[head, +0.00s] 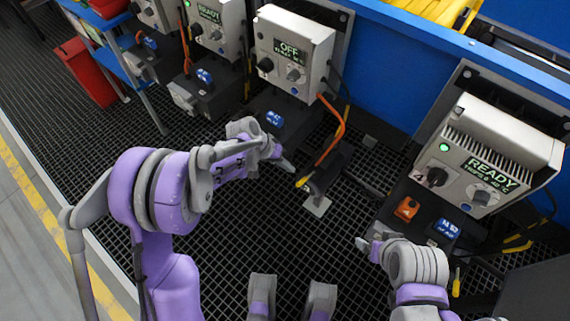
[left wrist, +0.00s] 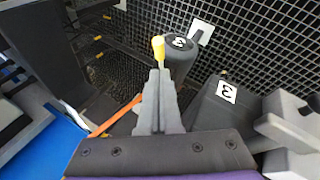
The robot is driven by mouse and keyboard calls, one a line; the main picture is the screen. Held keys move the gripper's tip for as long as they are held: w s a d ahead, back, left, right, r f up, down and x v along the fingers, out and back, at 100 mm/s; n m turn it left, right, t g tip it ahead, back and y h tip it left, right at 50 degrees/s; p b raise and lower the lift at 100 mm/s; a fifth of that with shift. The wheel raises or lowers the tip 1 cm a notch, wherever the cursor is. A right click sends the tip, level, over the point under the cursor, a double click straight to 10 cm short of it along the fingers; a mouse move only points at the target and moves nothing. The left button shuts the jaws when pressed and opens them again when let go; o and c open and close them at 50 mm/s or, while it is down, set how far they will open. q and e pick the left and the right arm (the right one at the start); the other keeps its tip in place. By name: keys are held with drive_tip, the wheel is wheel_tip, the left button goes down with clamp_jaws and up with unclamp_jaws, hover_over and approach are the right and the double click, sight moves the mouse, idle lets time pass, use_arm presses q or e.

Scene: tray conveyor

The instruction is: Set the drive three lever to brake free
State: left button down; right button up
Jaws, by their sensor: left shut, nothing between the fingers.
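The drive three lever has a yellow tip (head: 302,182) and sticks out from the end of a dark motor (head: 330,170). In the left wrist view the yellow tip (left wrist: 158,46) stands beside the motor marked 3 (left wrist: 181,58). My left gripper (head: 288,168) is shut and empty, close to the lever. Its fingertips (left wrist: 158,76) appear just in front of the yellow tip; I cannot tell whether they touch. My right gripper (head: 368,246) is low at the right, away from this motor; its fingers are too small to judge.
A control box showing OFF (head: 290,48) stands behind the motor, with an orange cable (head: 333,140) running down. A box showing READY (head: 490,160) stands at the right. In the left wrist view a dark box marked 3 (left wrist: 225,105) is right of the fingers. Dark grating (head: 240,240) covers the floor.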

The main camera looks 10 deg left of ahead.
sight(306, 178)
use_arm(q)
drive_tip(key=x, duration=0.5)
drive_tip(key=shift+d+f+b, duration=0.2)
drive_tip(key=shift+f+b, duration=0.1)
drive_tip(key=shift+b, duration=0.1)
drive_tip(key=shift+f, duration=0.1)
drive_tip(key=f+b, duration=0.1)
drive_tip(key=b, duration=0.1)
drive_tip(key=s+a+f+t+h+b, duration=0.1)
drive_tip(key=f+b, duration=0.1)
drive_tip(key=s+f+t+b, duration=0.1)
drive_tip(key=f+b, duration=0.1)
drive_tip(key=shift+s+a+f+m, duration=0.1)
drive_tip(key=shift+s+a+m, duration=0.15)
drive_tip(key=shift+m, duration=0.05)
idle(0.4)
drive_tip(key=shift+r+p, duration=0.35)
drive_tip(key=shift+r, duration=0.45)
